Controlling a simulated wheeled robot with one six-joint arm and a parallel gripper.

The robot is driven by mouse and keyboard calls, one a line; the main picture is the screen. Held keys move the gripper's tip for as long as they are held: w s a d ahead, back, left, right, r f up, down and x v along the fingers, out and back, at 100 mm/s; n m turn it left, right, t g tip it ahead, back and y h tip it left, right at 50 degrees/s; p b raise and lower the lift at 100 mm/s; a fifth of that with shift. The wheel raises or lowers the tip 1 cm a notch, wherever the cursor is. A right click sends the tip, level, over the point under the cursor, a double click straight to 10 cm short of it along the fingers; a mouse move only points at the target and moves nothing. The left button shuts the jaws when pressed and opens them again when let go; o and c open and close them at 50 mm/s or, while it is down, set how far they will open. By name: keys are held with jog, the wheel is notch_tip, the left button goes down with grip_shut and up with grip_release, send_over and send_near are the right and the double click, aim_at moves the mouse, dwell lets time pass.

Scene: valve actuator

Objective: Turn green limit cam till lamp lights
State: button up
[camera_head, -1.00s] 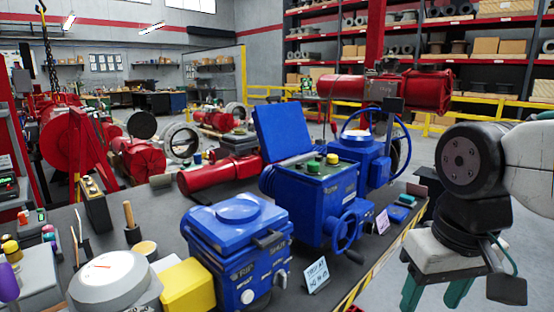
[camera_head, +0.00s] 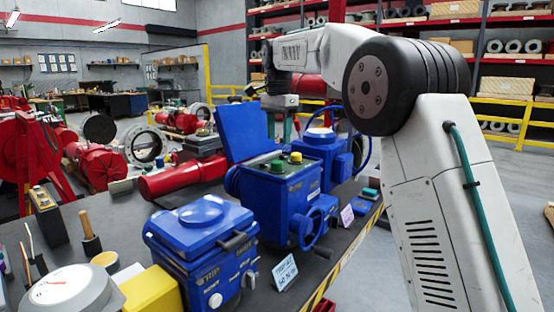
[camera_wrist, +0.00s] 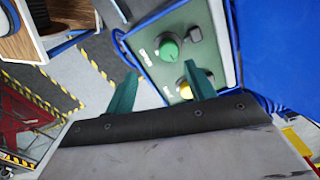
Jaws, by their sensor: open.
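The blue actuator (camera_head: 276,205) stands on the bench with its lid raised, exposing a green panel (camera_wrist: 150,65). On the panel are a round green cam (camera_head: 277,166) and a yellow cam (camera_head: 296,157). The wrist view shows the green cam (camera_wrist: 169,49) beyond my fingertips and the yellow cam (camera_wrist: 185,91) partly hidden beside the right finger. My gripper (camera_wrist: 161,84) is open, its two teal fingers apart with nothing between them. In the head view my gripper (camera_head: 280,122) hangs above and behind the open actuator. I cannot make out a lit lamp.
A closed blue actuator (camera_head: 205,245) stands in front on the dark bench, beside a yellow block (camera_head: 152,290) and a white round gauge (camera_head: 68,290). The raised blue lid (camera_head: 243,132) stands close to my gripper. A blue handwheel (camera_head: 312,228) projects from the open actuator's side.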

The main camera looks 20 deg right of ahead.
aim_at(277, 161)
jog(key=shift+w+a+f, duration=0.1)
jog(key=shift+w+f, duration=0.4)
jog(key=shift+w, duration=0.3)
notch_tip(277, 161, down, 7)
jog(key=shift+f, duration=0.2)
jog(key=c, duration=1)
